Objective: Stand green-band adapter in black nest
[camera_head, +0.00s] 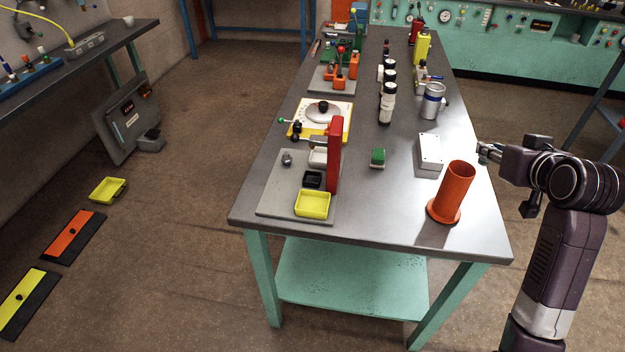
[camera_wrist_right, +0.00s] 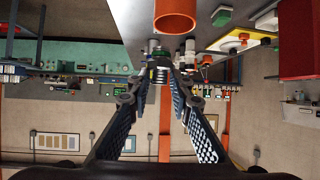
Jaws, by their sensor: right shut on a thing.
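My right gripper (camera_head: 487,153) is off the right edge of the table, beside the white box. In the right wrist view its two fingers (camera_wrist_right: 160,88) are closed on a small metallic fitting with what looks like a green band, the green-band adapter (camera_wrist_right: 160,74). In the head view the adapter is too small to make out clearly at the fingertips. The black nest (camera_head: 313,179) is a small square black holder on the grey board, behind the yellow tray and left of the red upright panel. It looks empty. My left gripper is not in view.
An orange tube (camera_head: 454,190) stands at the table's near right corner, between my right gripper and the nest. Nearby are a white box (camera_head: 429,152), a green block (camera_head: 377,157), a red panel (camera_head: 334,155) and a yellow tray (camera_head: 312,205). The table's front middle is clear.

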